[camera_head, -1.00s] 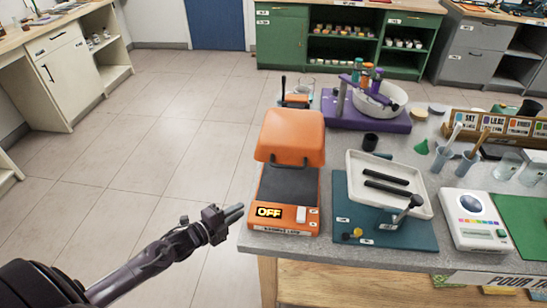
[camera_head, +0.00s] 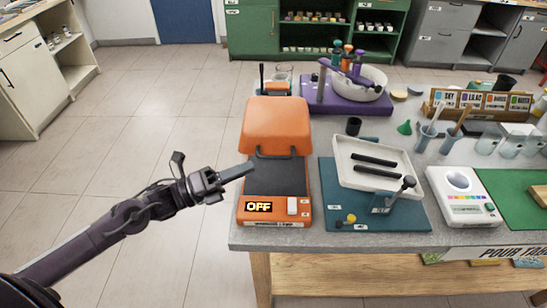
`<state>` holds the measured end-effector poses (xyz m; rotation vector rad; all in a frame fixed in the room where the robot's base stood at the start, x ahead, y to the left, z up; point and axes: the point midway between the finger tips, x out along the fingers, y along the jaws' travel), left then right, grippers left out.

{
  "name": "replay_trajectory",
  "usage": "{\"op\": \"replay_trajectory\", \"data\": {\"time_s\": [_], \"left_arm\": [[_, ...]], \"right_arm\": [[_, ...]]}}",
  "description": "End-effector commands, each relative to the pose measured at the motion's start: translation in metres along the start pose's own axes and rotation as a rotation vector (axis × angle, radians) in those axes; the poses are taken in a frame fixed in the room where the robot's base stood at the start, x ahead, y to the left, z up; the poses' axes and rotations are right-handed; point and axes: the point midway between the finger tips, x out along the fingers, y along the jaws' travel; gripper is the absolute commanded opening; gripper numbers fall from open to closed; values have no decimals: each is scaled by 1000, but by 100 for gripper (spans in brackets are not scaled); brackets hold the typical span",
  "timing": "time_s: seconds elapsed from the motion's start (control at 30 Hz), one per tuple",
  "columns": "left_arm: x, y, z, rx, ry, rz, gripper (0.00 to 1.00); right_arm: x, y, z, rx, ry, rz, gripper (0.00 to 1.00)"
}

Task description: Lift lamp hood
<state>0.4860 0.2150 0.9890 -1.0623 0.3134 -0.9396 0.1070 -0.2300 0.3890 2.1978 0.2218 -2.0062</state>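The orange lamp hood (camera_head: 276,127) sits at the back of an orange lamp unit (camera_head: 275,210) near the table's left front corner. The hood appears raised above a dark bed (camera_head: 282,177). The unit's front shows "OFF" and a pale switch. My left gripper (camera_head: 237,172) reaches in from the left, with its fingertips at the unit's left edge, below the hood's left front corner. Its fingers look close together, and I see nothing held between them. Whether they touch the unit is unclear. My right gripper is not in view.
A teal board with a white tray (camera_head: 342,173) stands right of the lamp. A white scale-like device (camera_head: 463,210) is farther right. A purple stand with a white bowl (camera_head: 372,83) is behind. Open floor (camera_head: 150,140) lies left of the table.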

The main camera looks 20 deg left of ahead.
Motion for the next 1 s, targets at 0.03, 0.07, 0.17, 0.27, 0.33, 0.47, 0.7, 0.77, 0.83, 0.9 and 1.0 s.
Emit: {"op": "replay_trajectory", "data": {"time_s": [0.03,0.07,0.17,0.27,0.33,0.47,0.7,0.77,0.83,0.9,1.0], "left_arm": [[3,-4,-1,11,9,-11,18],[5,-6,-1,14,10,-14,18],[15,-7,0,16,7,-15,18],[30,-8,0,14,8,-16,18],[41,-8,1,15,6,-16,18],[60,-8,0,12,7,-15,18],[78,-6,-2,12,9,-11,18],[79,-5,-2,12,9,-10,18],[79,-5,-2,12,9,-10,18],[79,-5,-2,12,9,-10,18],[79,-5,-2,12,9,-10,14]], "right_arm": [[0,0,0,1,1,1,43],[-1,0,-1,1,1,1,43],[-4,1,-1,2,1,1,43],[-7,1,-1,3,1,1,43],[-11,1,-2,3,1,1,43],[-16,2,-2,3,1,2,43],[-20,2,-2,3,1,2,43],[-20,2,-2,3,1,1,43],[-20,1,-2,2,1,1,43],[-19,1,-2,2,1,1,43],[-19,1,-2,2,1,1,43]]}}
